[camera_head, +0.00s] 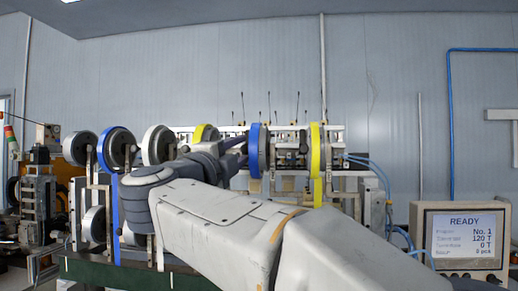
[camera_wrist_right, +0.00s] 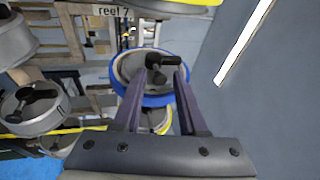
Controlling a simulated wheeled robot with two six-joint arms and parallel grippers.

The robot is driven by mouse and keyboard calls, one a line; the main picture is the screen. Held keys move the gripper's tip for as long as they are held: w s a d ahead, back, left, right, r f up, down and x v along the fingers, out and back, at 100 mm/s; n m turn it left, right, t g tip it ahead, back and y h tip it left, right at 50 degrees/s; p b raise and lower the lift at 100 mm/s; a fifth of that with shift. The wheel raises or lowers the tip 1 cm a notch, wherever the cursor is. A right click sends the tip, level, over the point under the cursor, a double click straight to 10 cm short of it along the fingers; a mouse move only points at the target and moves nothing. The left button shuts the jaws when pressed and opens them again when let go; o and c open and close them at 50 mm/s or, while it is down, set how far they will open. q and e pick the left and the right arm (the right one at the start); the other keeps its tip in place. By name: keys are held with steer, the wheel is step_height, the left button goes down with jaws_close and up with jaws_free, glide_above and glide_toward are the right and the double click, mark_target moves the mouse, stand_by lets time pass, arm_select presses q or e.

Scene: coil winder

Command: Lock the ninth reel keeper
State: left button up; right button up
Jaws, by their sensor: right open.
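My right gripper (camera_head: 238,152) reaches across the middle of the head view to a blue-rimmed reel (camera_head: 254,158). In the right wrist view the open right gripper (camera_wrist_right: 165,72) has its two fingers spread in front of a blue-rimmed reel (camera_wrist_right: 123,66). A black keeper (camera_wrist_right: 163,60) with a short arm pointing right shows at that reel's hub, between the fingertips. I cannot tell whether the fingers touch it. No number is readable on this reel. My left gripper is out of view.
A grey reel with a black keeper (camera_wrist_right: 35,108) is at left in the wrist view. A screen (camera_head: 465,240) reads READY.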

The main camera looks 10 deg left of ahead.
jaws_close()
steer(key=shift+s, duration=0.15)
steer(key=shift+s+b, duration=0.5)
steer(key=shift+s, duration=0.5)
steer(key=shift+o, duration=0.2)
jaws_free()
